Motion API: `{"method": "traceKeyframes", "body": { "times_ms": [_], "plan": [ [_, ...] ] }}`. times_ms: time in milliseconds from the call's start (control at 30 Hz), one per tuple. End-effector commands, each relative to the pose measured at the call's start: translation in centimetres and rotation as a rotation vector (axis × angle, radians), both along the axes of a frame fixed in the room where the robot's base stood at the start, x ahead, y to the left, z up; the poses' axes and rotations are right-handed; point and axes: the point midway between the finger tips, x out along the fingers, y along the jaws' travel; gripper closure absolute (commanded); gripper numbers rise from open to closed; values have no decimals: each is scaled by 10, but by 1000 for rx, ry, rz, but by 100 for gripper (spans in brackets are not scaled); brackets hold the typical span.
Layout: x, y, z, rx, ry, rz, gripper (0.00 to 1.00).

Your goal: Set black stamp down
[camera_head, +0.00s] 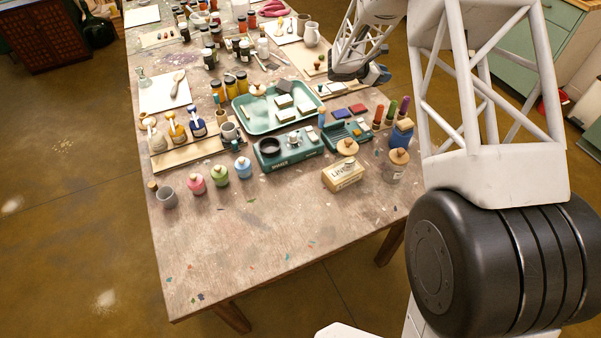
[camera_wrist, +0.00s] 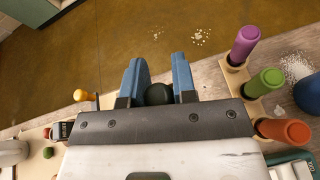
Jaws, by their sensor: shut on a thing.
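The black stamp shows in the wrist view as a dark rounded top (camera_wrist: 158,94) between the two blue fingers of my gripper (camera_wrist: 158,70), which is shut on it. The rest of the stamp is hidden by the gripper body. In the head view my gripper (camera_head: 376,74) is over the table's right side, beyond the coloured stamps; the black stamp cannot be made out there. A red-handled (camera_head: 378,113), a green-handled (camera_head: 391,109) and a purple-handled stamp (camera_head: 404,105) stand upright in a row. In the wrist view they stand right of my gripper.
The table's edge (camera_wrist: 215,80) runs close by my fingers, with brown floor beyond. A teal tray (camera_head: 243,115) with blocks, ink pads (camera_head: 357,109), jars (camera_head: 398,163) and a labelled block (camera_head: 343,174) crowd the table. The near table end (camera_head: 240,250) is mostly clear.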

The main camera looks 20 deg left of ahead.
Motion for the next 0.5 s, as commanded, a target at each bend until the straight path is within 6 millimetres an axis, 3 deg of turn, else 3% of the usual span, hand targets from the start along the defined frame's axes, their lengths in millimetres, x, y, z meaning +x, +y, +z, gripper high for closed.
{"method": "traceKeyframes", "body": {
  "times_ms": [167,500],
  "plan": [
    [-33,23,-5,0,2,5,97],
    [-128,69,-17,0,1,9,97]
  ]
}}
